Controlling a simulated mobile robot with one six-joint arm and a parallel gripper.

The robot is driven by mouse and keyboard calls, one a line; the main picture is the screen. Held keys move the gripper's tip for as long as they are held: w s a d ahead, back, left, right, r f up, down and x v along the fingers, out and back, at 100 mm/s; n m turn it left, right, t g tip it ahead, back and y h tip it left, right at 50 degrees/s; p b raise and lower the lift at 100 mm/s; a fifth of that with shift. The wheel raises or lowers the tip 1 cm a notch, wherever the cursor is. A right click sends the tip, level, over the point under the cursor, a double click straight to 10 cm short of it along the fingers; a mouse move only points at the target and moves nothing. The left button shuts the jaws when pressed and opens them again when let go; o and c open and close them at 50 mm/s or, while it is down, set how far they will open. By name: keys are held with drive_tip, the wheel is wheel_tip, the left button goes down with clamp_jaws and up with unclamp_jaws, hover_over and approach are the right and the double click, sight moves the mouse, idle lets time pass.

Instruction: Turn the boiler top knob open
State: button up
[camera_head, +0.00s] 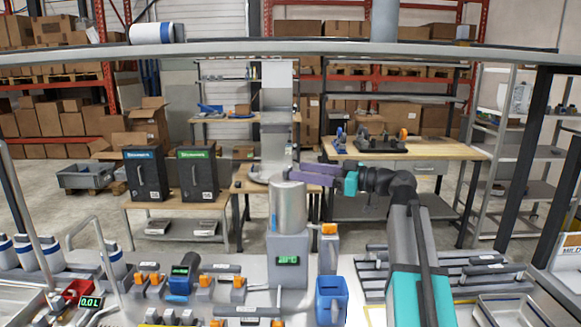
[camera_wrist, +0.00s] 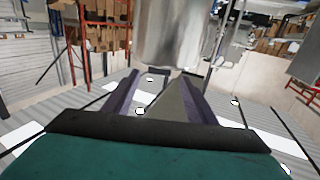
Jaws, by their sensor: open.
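The boiler is a silver cylinder (camera_head: 289,207) on a grey base (camera_head: 289,262) with a green lit display, standing at the middle of the bench. My gripper (camera_head: 297,174), with purple fingers, reaches in from the right at the height of the boiler's top. The fingers are open and apart. In the wrist view a shiny metal cylinder (camera_wrist: 172,32) is ahead of my open gripper (camera_wrist: 160,80), past the fingertips. I cannot make out the top knob clearly; the fingers cover the area around the boiler's top. No thing shows held between the fingers.
A blue container (camera_head: 331,297) and a grey post with an orange top (camera_head: 329,229) stand right of the boiler. Several orange-topped parts and a red unit (camera_head: 79,290) are to the left. A grey overhead rail (camera_head: 230,47) crosses above.

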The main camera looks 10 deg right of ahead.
sight(288, 169)
drive_tip(key=shift+p+x, duration=0.65)
drive_tip(key=shift+x, duration=2.1)
drive_tip(key=c, duration=1.1)
